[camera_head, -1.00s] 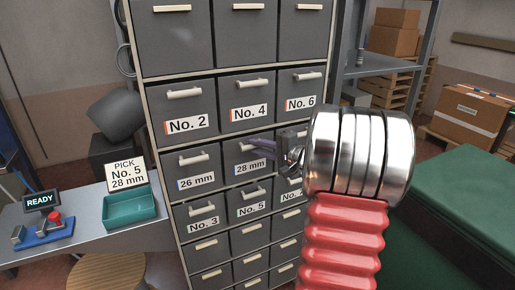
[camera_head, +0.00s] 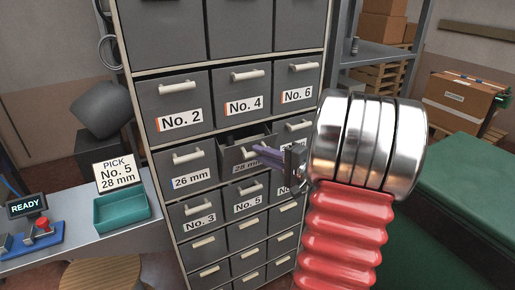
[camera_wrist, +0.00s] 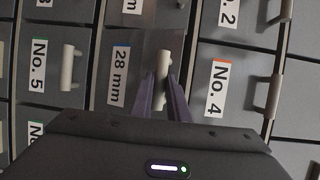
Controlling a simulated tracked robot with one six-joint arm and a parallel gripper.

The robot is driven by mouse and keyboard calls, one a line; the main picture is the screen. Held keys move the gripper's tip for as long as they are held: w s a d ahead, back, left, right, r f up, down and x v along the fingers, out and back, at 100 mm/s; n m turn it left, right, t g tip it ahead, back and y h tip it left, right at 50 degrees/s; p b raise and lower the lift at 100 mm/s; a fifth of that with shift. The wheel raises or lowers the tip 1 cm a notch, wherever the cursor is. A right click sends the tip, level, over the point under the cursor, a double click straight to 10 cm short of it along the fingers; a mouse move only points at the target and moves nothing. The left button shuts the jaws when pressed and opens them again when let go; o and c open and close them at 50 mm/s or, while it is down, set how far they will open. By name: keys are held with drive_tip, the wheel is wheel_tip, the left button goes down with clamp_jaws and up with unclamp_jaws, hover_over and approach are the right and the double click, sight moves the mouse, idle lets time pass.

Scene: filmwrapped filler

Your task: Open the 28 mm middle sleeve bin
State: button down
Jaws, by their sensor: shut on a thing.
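The 28 mm bin (camera_head: 233,158) is the middle drawer of its row in the grey cabinet. It stands partly out, and a dark gap into it shows above its front. In the wrist view its front (camera_wrist: 140,75) carries the 28 mm label (camera_wrist: 118,75) and a pale handle (camera_wrist: 163,62). My gripper (camera_wrist: 163,88) has its two purple fingers on either side of this handle, shut on it. In the head view my gripper (camera_head: 258,154) reaches in from the right, and its fingers hide part of the bin front.
The 26 mm bin (camera_head: 187,168) and the No. 4 bin (camera_head: 240,95) are shut around it. The No. 5 bin (camera_head: 247,197) lies below. A green tray (camera_head: 122,211) with a PICK No. 5 28 mm sign (camera_head: 117,175) stands on the left bench.

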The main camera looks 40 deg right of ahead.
drive_tip(key=shift+s+a+f, duration=0.2)
drive_tip(key=shift+s+f, duration=0.35)
drive_tip(key=shift+f, duration=0.2)
drive_tip(key=shift+s+a+f, duration=0.15)
drive_tip(key=shift+s+f, duration=0.4)
drive_tip(key=shift+f, duration=0.2)
drive_tip(key=shift+s+a+f, duration=0.2)
drive_tip(key=shift+s+f, duration=0.35)
drive_tip(key=shift+f, duration=0.2)
drive_tip(key=c, duration=1.7)
unclamp_jaws()
drive_tip(key=shift+r, duration=0.2)
drive_tip(key=shift+d, duration=0.1)
drive_tip(key=s, duration=0.4)
drive_tip(key=s+d, duration=0.1)
drive_tip(key=s, duration=0.8)
drive_tip(key=shift+s+d+r, duration=0.25)
drive_tip(key=shift+s+r, duration=0.1)
drive_tip(key=shift+r, duration=0.05)
drive_tip(key=shift+c, duration=0.2)
